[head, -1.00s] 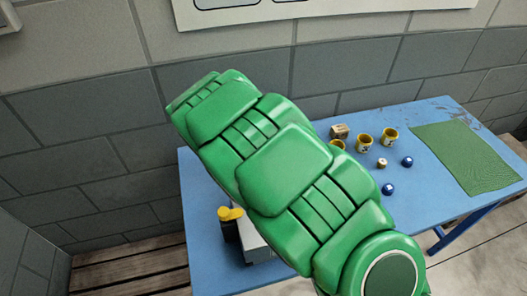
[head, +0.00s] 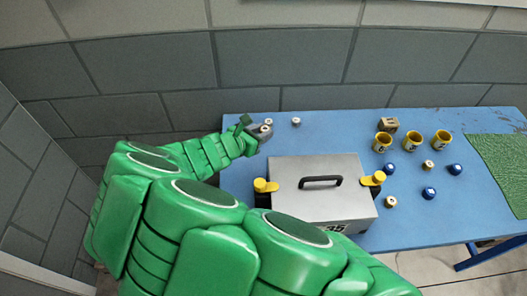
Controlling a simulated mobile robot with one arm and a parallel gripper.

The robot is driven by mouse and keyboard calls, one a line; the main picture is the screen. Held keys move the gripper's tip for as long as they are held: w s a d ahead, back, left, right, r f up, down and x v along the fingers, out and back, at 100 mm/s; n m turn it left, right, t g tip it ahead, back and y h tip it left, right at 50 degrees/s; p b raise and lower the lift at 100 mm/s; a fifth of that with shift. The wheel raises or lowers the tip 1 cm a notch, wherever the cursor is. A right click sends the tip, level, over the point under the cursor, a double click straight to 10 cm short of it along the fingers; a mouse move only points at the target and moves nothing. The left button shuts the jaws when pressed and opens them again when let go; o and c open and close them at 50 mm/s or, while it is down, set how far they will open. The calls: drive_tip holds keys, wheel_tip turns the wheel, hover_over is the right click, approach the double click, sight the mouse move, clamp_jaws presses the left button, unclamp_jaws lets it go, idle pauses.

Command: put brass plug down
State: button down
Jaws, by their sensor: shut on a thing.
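My gripper (head: 260,131) is at the far left corner of the blue table (head: 235,207), small in the head view. It is shut on a small brass plug with a pale top (head: 266,128), partly hidden by the jaws. I cannot tell whether the plug touches the table. Another small pale-topped plug (head: 296,121) stands just right of the gripper, apart from it. Two more similar plugs stand on the right part of the table, one farther back (head: 428,165) and one nearer (head: 390,202).
A grey metal case (head: 290,180) with a black handle and yellow latches stands mid-table. A green mat (head: 500,165) lies far right. A wall stands behind.

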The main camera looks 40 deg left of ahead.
sight(262, 156)
drive_tip(key=shift+f, duration=4.5)
drive_tip(key=c, duration=0.8)
unclamp_jaws()
drive_tip(key=shift+f, duration=0.1)
drive_tip(key=shift+s+r, duration=0.15)
drive_tip(key=shift+r, duration=0.05)
drive_tip(key=shift+v, duration=3.55)
